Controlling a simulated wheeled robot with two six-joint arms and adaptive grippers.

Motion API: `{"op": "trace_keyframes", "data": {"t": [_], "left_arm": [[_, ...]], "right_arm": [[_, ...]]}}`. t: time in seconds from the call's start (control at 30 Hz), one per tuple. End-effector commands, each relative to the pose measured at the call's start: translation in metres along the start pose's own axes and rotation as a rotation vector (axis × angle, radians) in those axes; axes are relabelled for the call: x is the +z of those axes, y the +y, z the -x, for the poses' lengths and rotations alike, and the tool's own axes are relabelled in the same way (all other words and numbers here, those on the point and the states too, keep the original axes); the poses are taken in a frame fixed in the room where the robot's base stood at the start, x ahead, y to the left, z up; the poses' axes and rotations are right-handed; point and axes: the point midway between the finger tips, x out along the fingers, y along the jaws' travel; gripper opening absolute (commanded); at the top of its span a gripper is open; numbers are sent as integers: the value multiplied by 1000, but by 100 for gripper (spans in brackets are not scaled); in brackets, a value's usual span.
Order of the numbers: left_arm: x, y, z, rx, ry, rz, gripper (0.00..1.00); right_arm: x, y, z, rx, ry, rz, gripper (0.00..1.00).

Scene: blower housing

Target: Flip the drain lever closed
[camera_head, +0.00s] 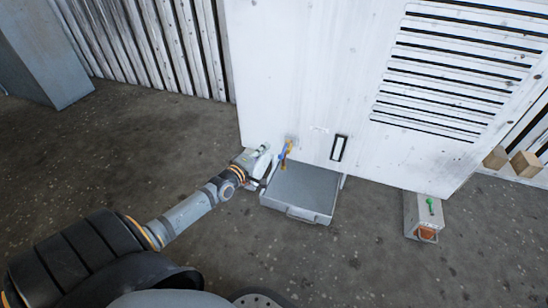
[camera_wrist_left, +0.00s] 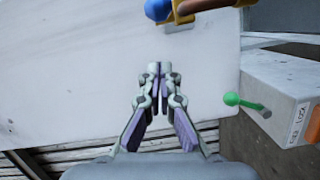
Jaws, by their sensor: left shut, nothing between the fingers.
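A brass drain valve (camera_head: 283,163) with a blue-ended lever (camera_head: 286,150) sticks out low on the white housing (camera_head: 312,75). In the left wrist view, the lever's blue ball (camera_wrist_left: 158,10) and the brass fitting (camera_wrist_left: 184,14) are at the top edge, partly cut off. My left gripper (camera_head: 266,180) is just left of the valve, close to the housing. In the wrist view its fingertips (camera_wrist_left: 158,69) are together with nothing between them, apart from the blue ball. My right gripper is not in view.
A grey tray (camera_head: 302,188) lies on the floor under the valve. A grey box (camera_head: 412,216) with a green-knobbed lever (camera_head: 430,205) stands to the right; the knob also shows in the wrist view (camera_wrist_left: 232,99). Wooden blocks (camera_head: 526,164) are at far right. Floor at left is clear.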

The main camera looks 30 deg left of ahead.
Motion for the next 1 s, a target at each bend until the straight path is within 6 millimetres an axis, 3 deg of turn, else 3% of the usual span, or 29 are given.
{"op": "trace_keyframes", "data": {"t": [0.1, 0.3, 0.8, 1.0], "left_arm": [[20, 0, -5, 1, 1, 8, 0], [37, 0, -9, -1, 0, 3, 0], [39, 1, -9, -2, 3, 2, 0], [41, 4, -9, -5, 25, 5, 0]], "right_arm": [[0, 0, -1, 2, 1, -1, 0], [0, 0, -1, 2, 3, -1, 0], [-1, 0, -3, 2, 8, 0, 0], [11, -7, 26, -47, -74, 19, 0]]}}
